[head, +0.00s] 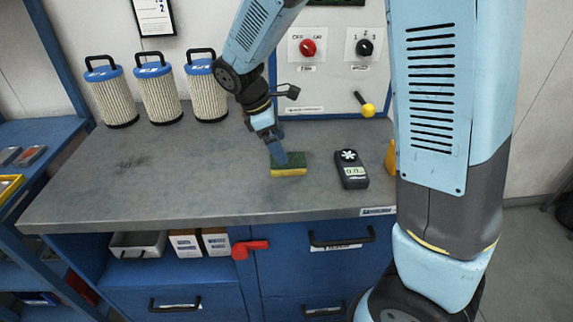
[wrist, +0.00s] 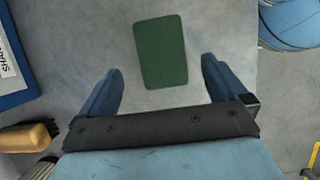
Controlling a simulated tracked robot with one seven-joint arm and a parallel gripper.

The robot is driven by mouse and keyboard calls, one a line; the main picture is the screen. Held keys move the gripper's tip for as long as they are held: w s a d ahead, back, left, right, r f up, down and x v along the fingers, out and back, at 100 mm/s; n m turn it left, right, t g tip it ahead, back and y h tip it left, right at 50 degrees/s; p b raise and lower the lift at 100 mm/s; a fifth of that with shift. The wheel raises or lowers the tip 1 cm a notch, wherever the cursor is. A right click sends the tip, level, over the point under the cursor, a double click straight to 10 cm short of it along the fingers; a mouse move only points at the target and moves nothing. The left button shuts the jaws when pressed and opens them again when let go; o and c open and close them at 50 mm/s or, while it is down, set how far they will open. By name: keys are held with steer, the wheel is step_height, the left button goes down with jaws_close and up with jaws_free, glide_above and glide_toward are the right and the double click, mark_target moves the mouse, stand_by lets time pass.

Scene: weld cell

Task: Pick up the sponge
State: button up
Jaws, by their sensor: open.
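The sponge (head: 289,171) is a small block with a dark green top and a yellow lower layer. It lies flat on the grey bench top, near the middle of the bench in the head view. In the wrist view, the sponge's green face (wrist: 161,51) shows just past the fingertips, roughly centred between them. My gripper (head: 278,156) is over the sponge in the head view, and its fingers hide part of the top. In the wrist view, my gripper (wrist: 161,76) has its two blue fingers wide apart with nothing between them. I cannot tell the exact height gap.
A dark handheld meter (head: 351,170) lies right of the sponge, with a yellow-orange object (head: 390,158) beyond it. Several blue-topped filter cartridges (head: 160,92) stand at the back left. A control panel (head: 325,75) rises behind. The bench (head: 120,190) is clear left of the sponge.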

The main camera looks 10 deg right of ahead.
mark_target(297, 165)
steer(key=x, duration=0.4)
steer(key=shift+d+f, duration=0.2)
steer(key=shift+f, duration=0.1)
steer(key=shift+f, duration=0.25)
stand_by(0.4)
steer(key=c, duration=1.1)
steer(key=shift+c, duration=0.5)
